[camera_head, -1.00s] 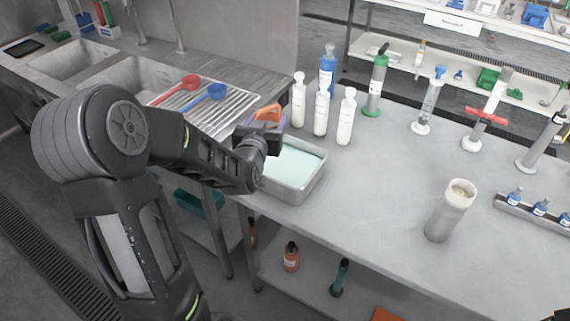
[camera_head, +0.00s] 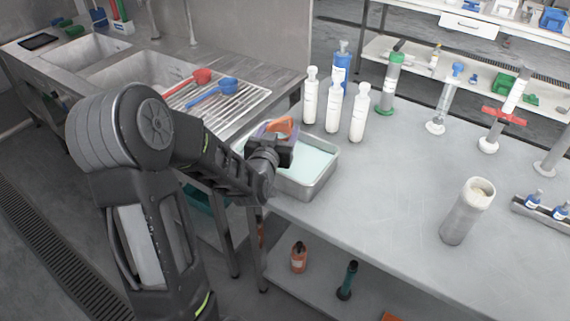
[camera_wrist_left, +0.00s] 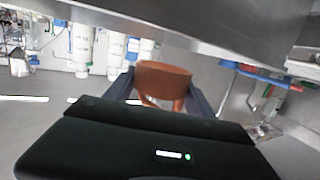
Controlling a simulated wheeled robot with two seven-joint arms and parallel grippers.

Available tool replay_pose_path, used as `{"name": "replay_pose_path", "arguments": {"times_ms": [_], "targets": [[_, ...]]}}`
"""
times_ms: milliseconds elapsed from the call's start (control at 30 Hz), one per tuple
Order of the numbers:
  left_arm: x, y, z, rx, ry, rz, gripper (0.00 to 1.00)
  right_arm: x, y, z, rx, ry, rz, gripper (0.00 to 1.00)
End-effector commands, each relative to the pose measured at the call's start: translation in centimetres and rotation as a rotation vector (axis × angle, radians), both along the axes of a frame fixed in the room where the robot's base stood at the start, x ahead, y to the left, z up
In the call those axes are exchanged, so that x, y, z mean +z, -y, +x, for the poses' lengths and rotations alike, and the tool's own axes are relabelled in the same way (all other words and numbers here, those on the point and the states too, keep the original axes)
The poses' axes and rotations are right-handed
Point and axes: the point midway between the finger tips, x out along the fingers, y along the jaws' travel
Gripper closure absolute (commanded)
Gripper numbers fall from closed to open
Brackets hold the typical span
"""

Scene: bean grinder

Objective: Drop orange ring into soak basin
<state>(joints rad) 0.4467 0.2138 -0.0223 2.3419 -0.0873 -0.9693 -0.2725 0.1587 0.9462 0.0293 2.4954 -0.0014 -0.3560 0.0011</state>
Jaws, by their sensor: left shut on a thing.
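The orange ring (camera_head: 281,125) is held in my left gripper (camera_head: 275,130) in the head view. It also shows in the left wrist view (camera_wrist_left: 163,82), between the two fingers of my left gripper (camera_wrist_left: 160,88). The gripper is shut on the ring. The soak basin (camera_head: 322,178) is a grey metal tray with pale blue-green liquid, on the bench just right of and below the gripper. The gripper and ring appear above the basin's left part, and my wrist hides its left side. My right gripper is not in view.
White bottles (camera_head: 333,107) and a blue one (camera_head: 341,66) stand behind the basin. A drying rack (camera_head: 236,104) with red and blue scoops lies behind left, beside sinks. A grey cylinder (camera_head: 467,211) stands at right. The bench between it and the basin is clear.

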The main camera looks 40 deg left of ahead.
Motion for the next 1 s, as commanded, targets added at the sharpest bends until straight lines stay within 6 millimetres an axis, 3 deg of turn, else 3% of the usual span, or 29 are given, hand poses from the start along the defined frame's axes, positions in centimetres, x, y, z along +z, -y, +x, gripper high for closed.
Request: {"name": "replay_pose_path", "arguments": {"times_ms": [167,200,500,833,1000], "targets": [[0.1,0.0,0.0,0.000,0.001,0.000,0.76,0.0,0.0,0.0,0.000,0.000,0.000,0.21],[0.1,0.0,0.0,0.000,0.001,0.000,0.36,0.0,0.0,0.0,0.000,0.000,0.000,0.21],[0.1,0.0,0.0,0.000,0.000,0.000,0.12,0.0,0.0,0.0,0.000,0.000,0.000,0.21],[0.1,0.1,-0.2,0.000,0.000,0.000,0.12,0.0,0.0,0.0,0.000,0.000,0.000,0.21],[0.3,0.5,-1.3,0.000,0.000,0.000,0.12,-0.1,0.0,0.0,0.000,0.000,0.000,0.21]]}}
